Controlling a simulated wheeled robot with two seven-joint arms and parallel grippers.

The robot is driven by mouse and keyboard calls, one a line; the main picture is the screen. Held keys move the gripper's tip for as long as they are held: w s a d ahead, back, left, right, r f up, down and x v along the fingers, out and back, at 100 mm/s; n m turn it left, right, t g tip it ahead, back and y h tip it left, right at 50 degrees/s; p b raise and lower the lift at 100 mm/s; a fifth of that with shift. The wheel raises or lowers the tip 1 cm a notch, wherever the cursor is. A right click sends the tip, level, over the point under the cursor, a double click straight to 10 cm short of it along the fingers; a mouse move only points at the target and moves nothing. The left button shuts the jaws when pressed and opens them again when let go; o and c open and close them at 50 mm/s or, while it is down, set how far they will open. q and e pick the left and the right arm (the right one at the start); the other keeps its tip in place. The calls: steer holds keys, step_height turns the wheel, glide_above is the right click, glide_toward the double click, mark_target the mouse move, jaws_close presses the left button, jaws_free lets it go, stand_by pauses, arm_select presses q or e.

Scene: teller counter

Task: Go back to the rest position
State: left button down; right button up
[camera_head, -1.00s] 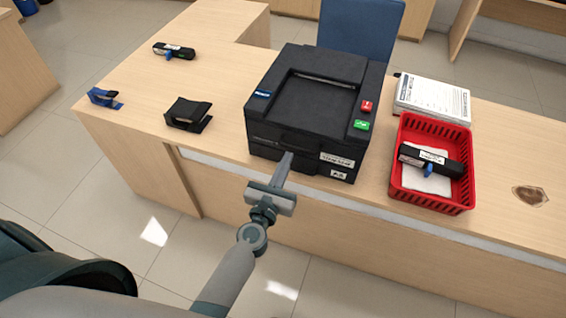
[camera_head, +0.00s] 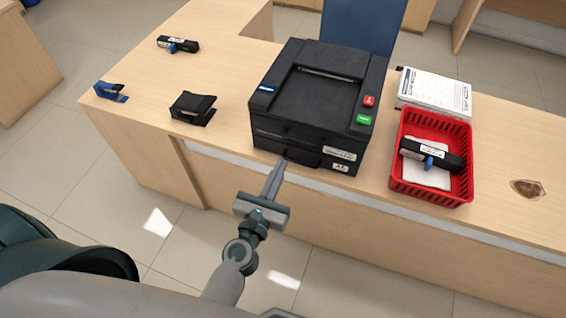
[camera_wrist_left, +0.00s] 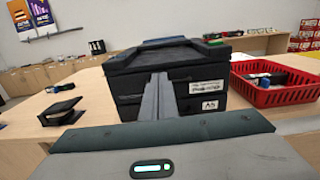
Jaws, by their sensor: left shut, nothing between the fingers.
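My left gripper (camera_head: 281,165) is shut and empty. It is in front of the counter's front edge, with its fingertips toward the lower front of the black printer (camera_head: 318,95). In the left wrist view the shut fingers (camera_wrist_left: 158,78) overlap the printer's front (camera_wrist_left: 195,85); I cannot tell the exact gap, but nothing is held. My right gripper is not in view.
The wooden counter (camera_head: 225,85) holds a black stapler-like item (camera_head: 192,107), a blue one (camera_head: 110,91), and a black device (camera_head: 178,44). Right of the printer are a red basket (camera_head: 432,195) with a black device (camera_head: 445,158) inside and a paper stack (camera_head: 436,90). Floor in front is clear.

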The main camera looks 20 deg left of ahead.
arm_select(q)
steer(key=shift+s+r, duration=0.15)
steer(key=shift+s, duration=0.15)
stand_by(0.5)
steer(key=s+d+f+m+g+h+b, duration=0.1)
steer(key=s+f+m+g+b, duration=0.2)
steer(key=f+m, duration=0.75)
steer(key=s+d+f+m+g, duration=0.1)
steer(key=s+f+m+g, duration=0.4)
steer(key=f, duration=1.3)
steer(key=s+f+m+g+h+b, duration=0.15)
steer(key=s+f+m, duration=0.4)
steer(key=f, duration=0.85)
steer(key=s+a+f+m+g+y+b, duration=0.1)
steer(key=s+a+f+m+g, duration=0.1)
steer(key=s+a+f+m, duration=0.2)
steer(key=s+a+f+m+g+y+b, duration=0.1)
steer(key=s+a+f+m+g+b, duration=0.1)
steer(key=s+f+m, duration=0.5)
steer(key=s+a+f+m+g+y+b, duration=0.1)
steer(key=s+a+f+m+g, duration=0.2)
steer(key=s+f, duration=0.9)
steer(key=s+a+m, duration=0.2)
steer(key=s+m, duration=0.1)
steer(key=s, duration=0.3)
steer(key=shift+a+g, duration=0.35)
steer(key=shift+a, duration=0.05)
